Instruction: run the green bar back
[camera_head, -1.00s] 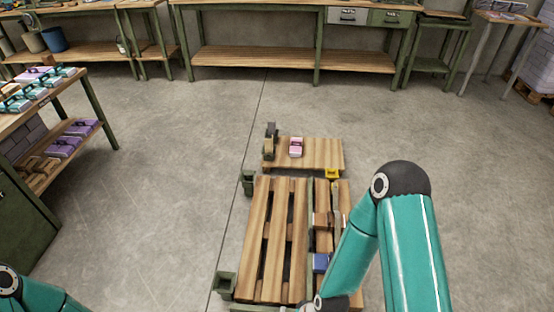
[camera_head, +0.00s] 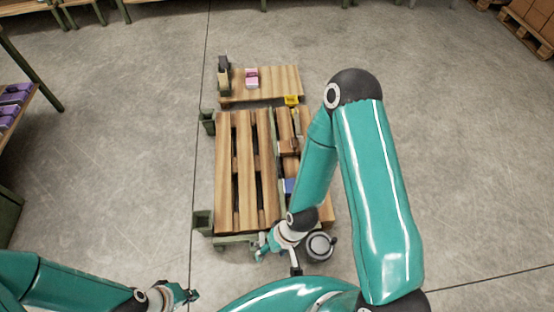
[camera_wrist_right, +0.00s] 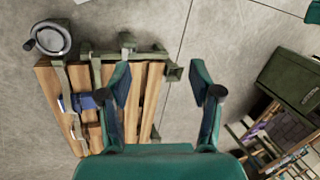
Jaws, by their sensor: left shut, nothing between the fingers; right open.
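A slatted wooden bed (camera_head: 224,170) in a green frame stands on the floor. A long green bar (camera_head: 266,150) runs lengthwise between its slats, and another green bar (camera_head: 235,239) crosses the near end. I cannot tell which one the task names. A grey round handwheel (camera_head: 320,247) with a dark knob sits at the near right corner. It also shows in the right wrist view (camera_wrist_right: 52,38). My right gripper (camera_head: 264,249) is above the near end, left of the handwheel. Its fingers (camera_wrist_right: 165,95) are apart and empty. My left gripper (camera_head: 192,295) is shut and empty, low at the left.
A blue block (camera_head: 290,186) sits in the bed's right channel, partly behind my right arm. Beyond the bed, a wooden board (camera_head: 275,82) carries a pink box (camera_head: 251,78). A yellow piece (camera_head: 291,100) sits at its near edge. Shelving stands at left.

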